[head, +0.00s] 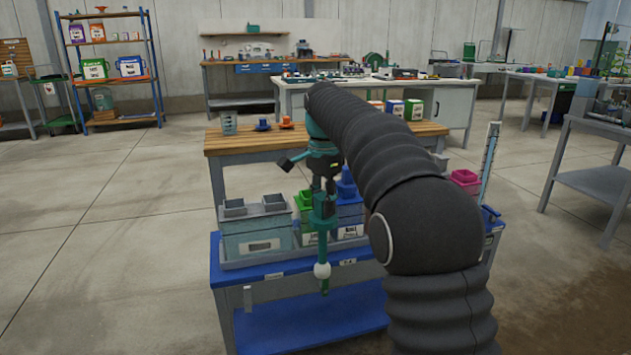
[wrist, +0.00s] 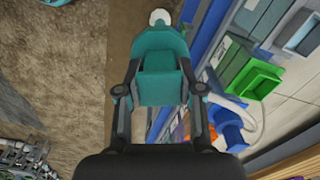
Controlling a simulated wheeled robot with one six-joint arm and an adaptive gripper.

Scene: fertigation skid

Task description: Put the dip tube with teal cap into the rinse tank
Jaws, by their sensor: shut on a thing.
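My gripper (head: 324,190) is shut on the teal cap of the dip tube (head: 323,240). The tube hangs about upright, with a white ball near its lower end and a green tip. In the wrist view the teal cap (wrist: 162,70) sits between the fingers, the white ball beyond it. In the head view the tube hangs in front of the skid's tanks. A grey tank (head: 240,243) with grey openings stands left, a green-topped tank (head: 305,201) beside it, and a blue-topped tank (head: 346,190) behind the gripper. The labels are too small to read, so I cannot tell which is the rinse tank.
The tanks stand in a grey tray on a blue-edged skid (head: 235,275). A wooden-topped bench (head: 245,145) with cups is behind. A magenta-topped container (head: 465,178) and an upright clear gauge (head: 489,160) stand right of my arm. The floor at left is clear.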

